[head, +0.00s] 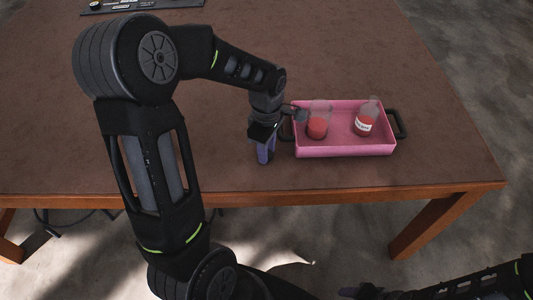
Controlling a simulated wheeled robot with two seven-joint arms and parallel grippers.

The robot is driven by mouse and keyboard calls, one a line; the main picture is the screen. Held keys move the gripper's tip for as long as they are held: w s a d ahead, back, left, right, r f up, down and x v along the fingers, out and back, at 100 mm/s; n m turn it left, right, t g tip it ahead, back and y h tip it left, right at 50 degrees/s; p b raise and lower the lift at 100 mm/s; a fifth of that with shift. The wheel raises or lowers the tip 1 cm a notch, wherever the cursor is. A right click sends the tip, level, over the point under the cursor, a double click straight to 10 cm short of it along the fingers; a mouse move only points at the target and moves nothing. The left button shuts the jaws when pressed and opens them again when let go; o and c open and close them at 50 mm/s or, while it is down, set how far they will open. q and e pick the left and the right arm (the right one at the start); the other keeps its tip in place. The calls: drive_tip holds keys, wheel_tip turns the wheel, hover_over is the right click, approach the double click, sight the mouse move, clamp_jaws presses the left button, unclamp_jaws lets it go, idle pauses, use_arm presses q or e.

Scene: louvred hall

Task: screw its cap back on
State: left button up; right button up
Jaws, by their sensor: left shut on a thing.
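A small bottle (364,125) with red contents and a white label stands in the right part of the pink tray (345,150). Its neck is pale, and I cannot tell whether a cap is on it. My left gripper (264,155) points down over the table, just left of the tray and apart from the bottle. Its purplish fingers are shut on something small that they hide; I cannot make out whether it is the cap. My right gripper (354,292) shows only partly at the bottom edge, low and away from the table; its jaws are unclear.
A clear vessel (317,127) with red contents stands in the tray's left part. The tray has dark handles, the right one (400,124) sticking out. The brown table (330,50) is bare behind the tray. A dark flat object (140,5) lies at the far left.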

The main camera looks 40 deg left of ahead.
use_arm(q)
drive_tip(key=shift+r, duration=0.15)
clamp_jaws()
wheel_tip(320, 180, up, 10)
idle(0.3)
drive_tip(key=shift+f, duration=0.2)
idle(0.3)
